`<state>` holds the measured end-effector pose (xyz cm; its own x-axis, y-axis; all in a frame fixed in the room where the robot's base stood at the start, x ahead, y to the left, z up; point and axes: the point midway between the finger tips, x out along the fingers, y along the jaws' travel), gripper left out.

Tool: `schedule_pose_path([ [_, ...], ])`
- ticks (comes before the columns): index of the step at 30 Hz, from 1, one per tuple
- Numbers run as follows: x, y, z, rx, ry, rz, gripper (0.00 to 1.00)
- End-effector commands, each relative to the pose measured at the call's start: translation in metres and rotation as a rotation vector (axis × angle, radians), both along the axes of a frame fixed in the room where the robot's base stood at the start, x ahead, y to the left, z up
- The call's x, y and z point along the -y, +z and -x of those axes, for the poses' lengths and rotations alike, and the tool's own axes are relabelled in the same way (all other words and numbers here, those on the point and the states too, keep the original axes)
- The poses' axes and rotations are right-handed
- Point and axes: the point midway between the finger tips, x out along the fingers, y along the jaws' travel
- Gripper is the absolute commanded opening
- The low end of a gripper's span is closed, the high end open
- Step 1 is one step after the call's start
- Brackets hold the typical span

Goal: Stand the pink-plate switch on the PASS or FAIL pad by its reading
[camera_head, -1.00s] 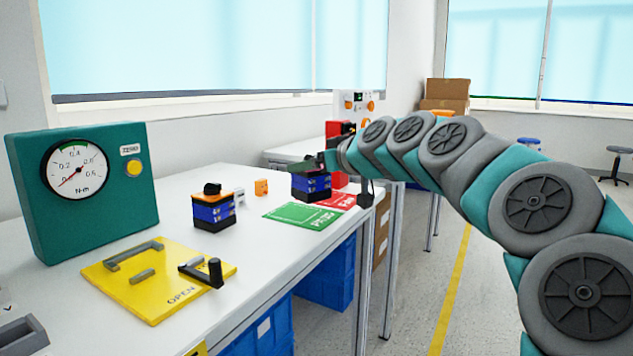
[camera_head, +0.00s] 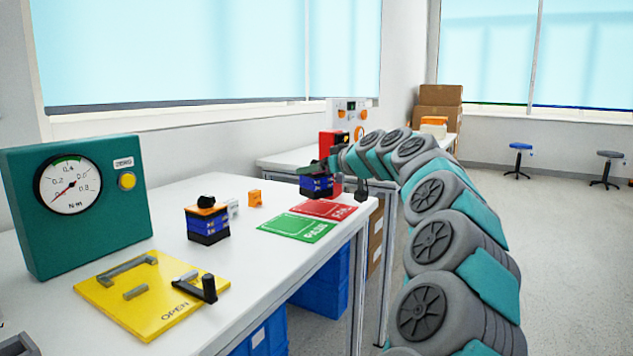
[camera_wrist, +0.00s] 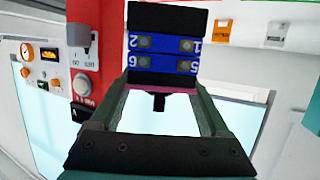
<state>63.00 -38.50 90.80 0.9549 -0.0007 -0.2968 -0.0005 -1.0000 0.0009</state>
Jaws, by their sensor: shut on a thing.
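The pink-plate switch (camera_wrist: 163,57) has blue wafers and a black block. Its pink plate shows as a thin strip between my gripper's fingers in the wrist view, with a dark shaft beyond it. In the head view the held switch (camera_head: 316,187) is upright by the far edge of the red FAIL pad (camera_head: 325,209); I cannot tell whether it touches the table. My gripper (camera_head: 319,169) is shut on it from above. The green PASS pad (camera_head: 293,228) is bare, nearer than the red pad. The teal meter (camera_head: 72,186) has its needle near the low end.
An orange-plate switch (camera_head: 207,224) stands mid-table. Small white and orange blocks (camera_head: 255,198) are behind it. A yellow fixture plate (camera_head: 150,306) marked OPEN, with a black lever, lies in front. A red upright unit (camera_head: 331,147) stands close behind my gripper.

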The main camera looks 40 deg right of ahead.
Motion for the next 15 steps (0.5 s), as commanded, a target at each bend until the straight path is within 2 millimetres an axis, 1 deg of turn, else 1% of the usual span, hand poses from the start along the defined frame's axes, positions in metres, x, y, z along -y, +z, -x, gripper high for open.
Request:
schedule_pose_path([
  [5, 0.004, 0.001, -0.004, 0.002, -0.001, 0.0, 0.0],
  [15, 0.003, -0.032, -0.003, 0.0, 0.001, -0.003, 0.0],
])
